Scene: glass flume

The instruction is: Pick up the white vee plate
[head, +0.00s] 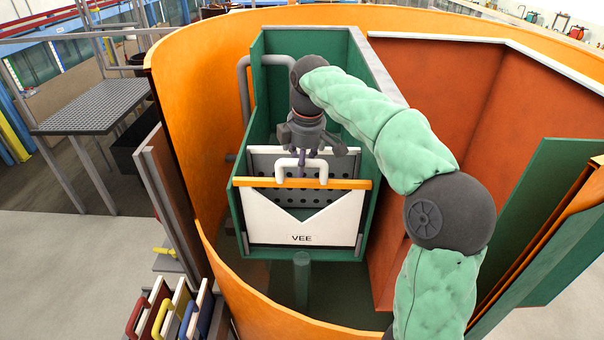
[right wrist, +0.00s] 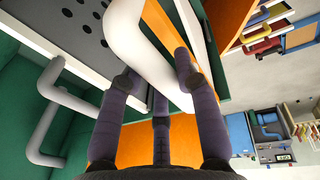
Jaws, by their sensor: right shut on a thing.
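The white vee plate (head: 262,228) stands upright at the front of a green open box in the head view, with VEE printed on it. It has an orange bar (head: 345,184) along its top and a white loop handle (head: 322,170) above that. My right gripper (head: 301,160) reaches down from above and is shut on the handle. In the right wrist view, the fingers (right wrist: 160,88) close around the white handle (right wrist: 128,32). The plate's lower edge sits at the box front; whether it is still seated in its slots I cannot tell. My left gripper is not in view.
A grey perforated plate (head: 263,163) stands just behind the vee plate inside the green box (head: 262,85). A curved orange wall (head: 200,80) surrounds the box. A rack of plates with coloured handles (head: 187,318) is at lower left. A grey pipe (head: 244,80) runs beside the box.

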